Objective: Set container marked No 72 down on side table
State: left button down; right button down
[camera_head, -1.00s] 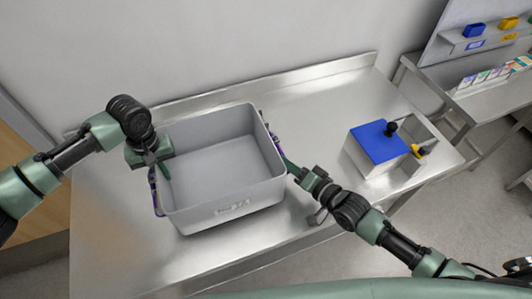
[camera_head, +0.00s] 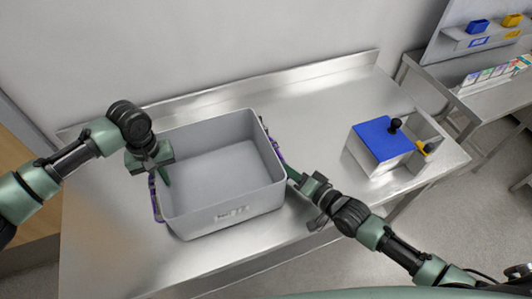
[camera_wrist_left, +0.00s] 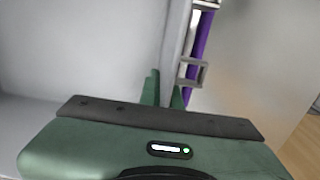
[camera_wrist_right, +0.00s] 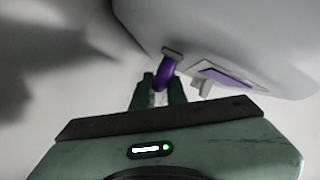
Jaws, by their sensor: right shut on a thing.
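A grey open container (camera_head: 225,210) with a small label on its front wall and purple handles on its sides is over the steel side table (camera_head: 310,110). The label is too small to read. The container looks empty and level; I cannot tell whether its bottom touches the table. My right gripper (camera_wrist_right: 160,88) is shut on the purple right handle (camera_wrist_right: 167,72). My left gripper (camera_wrist_left: 164,90) is at the left wall, with its fingers on either side of the rim near the left purple handle (camera_wrist_left: 198,45); its grip is unclear.
A blue-topped box (camera_head: 382,140) with a black knob stands to the right on the table, beside an open metal tray with a yellow part. The table's raised back edge (camera_head: 290,76) runs along the wall. Another bench (camera_head: 490,95) with bins stands at the far right.

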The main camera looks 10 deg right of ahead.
pick_arm(q)
jog(key=shift+w+a+f, duration=0.1)
jog(key=shift+a+f, duration=0.05)
jog(key=shift+f, duration=0.05)
pick_arm(e)
jog(key=shift+w+d+f, duration=0.1)
jog(key=shift+d+f, duration=0.1)
jog(key=shift+f, duration=0.1)
pick_arm(q)
jog(key=c, duration=1.6)
grip_release()
jog(key=shift+r, duration=0.1)
jog(key=shift+c, duration=0.2)
pick_arm(e)
jog(key=c, duration=1.4)
grip_release()
jog(key=shift+c, duration=0.2)
pick_arm(q)
jog(key=shift+s, duration=0.2)
pick_arm(e)
jog(key=shift+s+r, duration=0.15)
jog(key=shift+s, duration=0.05)
jog(key=shift+a, duration=0.1)
pick_arm(q)
jog(key=shift+w+r, duration=0.1)
jog(key=shift+r, duration=0.25)
notch_tip(320, 180, up, 10)
jog(key=shift+r, duration=0.65)
pick_arm(e)
jog(key=v, duration=1.2)
